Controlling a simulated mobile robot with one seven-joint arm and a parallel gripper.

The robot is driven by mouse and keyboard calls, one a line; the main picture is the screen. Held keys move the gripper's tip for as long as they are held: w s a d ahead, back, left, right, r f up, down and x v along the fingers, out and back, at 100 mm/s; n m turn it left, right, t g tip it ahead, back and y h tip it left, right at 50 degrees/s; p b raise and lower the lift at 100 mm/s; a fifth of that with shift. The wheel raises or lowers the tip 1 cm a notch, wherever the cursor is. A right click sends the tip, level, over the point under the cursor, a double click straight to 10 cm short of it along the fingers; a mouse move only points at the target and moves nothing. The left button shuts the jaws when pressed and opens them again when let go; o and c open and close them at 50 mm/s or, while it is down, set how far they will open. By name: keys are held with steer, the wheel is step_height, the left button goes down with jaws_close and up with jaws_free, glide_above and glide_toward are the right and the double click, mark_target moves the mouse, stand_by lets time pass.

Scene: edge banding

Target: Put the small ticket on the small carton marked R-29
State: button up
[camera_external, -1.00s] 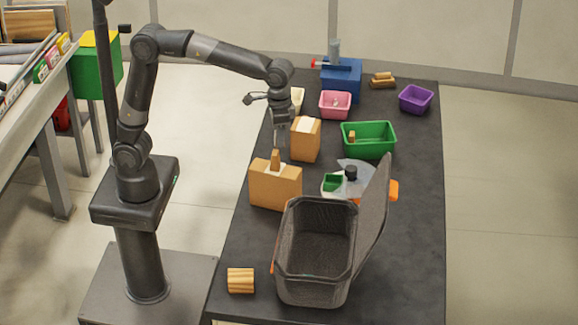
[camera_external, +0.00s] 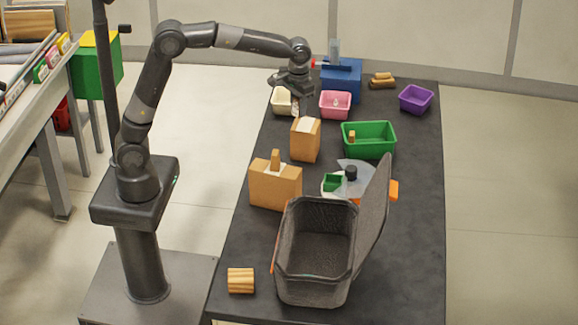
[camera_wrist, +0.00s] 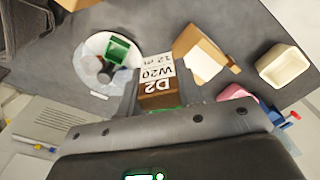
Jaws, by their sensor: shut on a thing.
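My gripper (camera_external: 302,108) is shut on a small ticket, which shows between the fingers in the wrist view (camera_wrist: 158,70). The ticket is white and brown, with printing that reads "D2", "W20" and what looks like "32 ct". My gripper is raised just above and behind a brown carton (camera_external: 305,145) with a white top patch; this carton also shows right of the ticket in the wrist view (camera_wrist: 188,43). A second brown carton (camera_external: 275,190) stands nearer, with a brown block and white patch on top. I cannot read R-29 on either carton.
A cream bin (camera_external: 281,101), pink bin (camera_external: 335,113), blue vise (camera_external: 345,84) and green bin (camera_external: 380,152) stand around. A large dark open tub (camera_external: 315,290) with raised lid fills the front.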

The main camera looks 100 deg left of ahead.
glide_above(306, 125)
step_height(306, 125, down, 8)
steer(key=shift+s+a+r, duration=0.1)
steer(key=shift+r, duration=0.1)
steer(key=shift+f, duration=1.9)
steer(key=shift+f, duration=0.15)
steer(key=o, duration=0.9)
steer(key=shift+o, duration=0.2)
step_height(306, 125, up, 12)
steer(key=shift+r, duration=0.2)
